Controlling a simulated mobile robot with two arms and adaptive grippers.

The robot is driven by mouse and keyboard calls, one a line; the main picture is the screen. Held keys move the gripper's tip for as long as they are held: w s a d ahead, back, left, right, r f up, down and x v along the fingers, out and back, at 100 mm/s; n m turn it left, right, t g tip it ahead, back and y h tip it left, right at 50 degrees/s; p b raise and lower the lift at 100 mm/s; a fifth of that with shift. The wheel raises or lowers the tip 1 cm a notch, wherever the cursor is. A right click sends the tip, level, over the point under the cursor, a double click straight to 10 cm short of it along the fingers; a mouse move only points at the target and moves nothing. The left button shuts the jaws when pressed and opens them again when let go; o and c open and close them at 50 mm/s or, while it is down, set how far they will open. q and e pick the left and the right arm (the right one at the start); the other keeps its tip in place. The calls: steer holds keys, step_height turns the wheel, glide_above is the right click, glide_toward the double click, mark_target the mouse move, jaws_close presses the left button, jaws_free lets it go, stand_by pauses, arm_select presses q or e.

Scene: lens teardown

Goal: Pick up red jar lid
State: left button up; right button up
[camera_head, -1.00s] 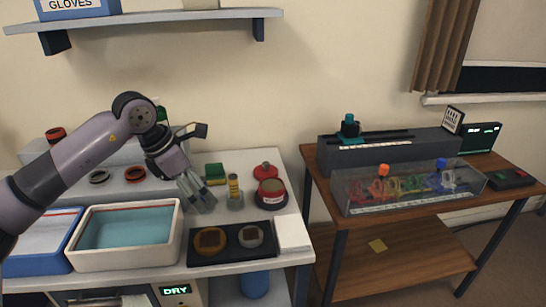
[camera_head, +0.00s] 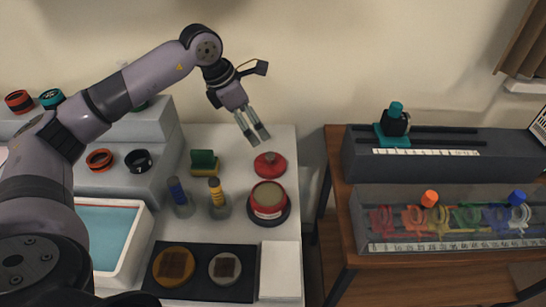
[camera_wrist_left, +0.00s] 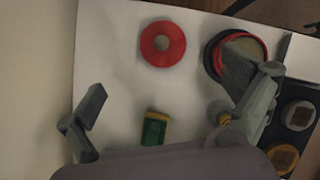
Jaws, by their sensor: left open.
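The red jar lid (camera_head: 270,166), round with a small knob, lies on the white worktop near its back right. In the left wrist view the lid (camera_wrist_left: 163,43) is a red ring with a grey centre. My left gripper (camera_head: 257,138) is open and empty, pointing down just above and left of the lid in the head view. Its fingers (camera_wrist_left: 183,82) stand wide apart in the wrist view, with the lid beyond them, untouched. The red jar (camera_head: 268,198) stands in front of the lid on a dark round base, its top open. My right gripper is not in view.
A green and yellow sponge (camera_head: 204,163) and blue and yellow-banded tools (camera_head: 178,191) in holders stand left of the lid. A black tray (camera_head: 203,284) holds two round parts. Grey steps (camera_head: 140,128) with lens rings are at left. The worktop behind the lid is clear.

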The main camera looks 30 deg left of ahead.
arm_select(q)
steer(key=p, duration=0.1)
glide_above(270, 155)
steer(key=s+a, duration=0.1)
step_height(270, 155, down, 7)
steer(key=shift+a+f, duration=0.1)
steer(key=shift+f, duration=0.35)
steer(key=p+x, duration=0.1)
steer(key=x, duration=0.3)
steer(key=shift+s+f, duration=0.1)
steer(key=shift+f, duration=0.6)
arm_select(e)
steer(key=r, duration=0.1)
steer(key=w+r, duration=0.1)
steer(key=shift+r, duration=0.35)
arm_select(q)
steer(key=shift+c, duration=0.3)
steer(key=shift+c, duration=1.3)
steer(key=c, duration=1.6)
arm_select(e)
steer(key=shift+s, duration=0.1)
arm_select(q)
steer(key=shift+o, duration=0.2)
steer(key=shift+r, duration=0.1)
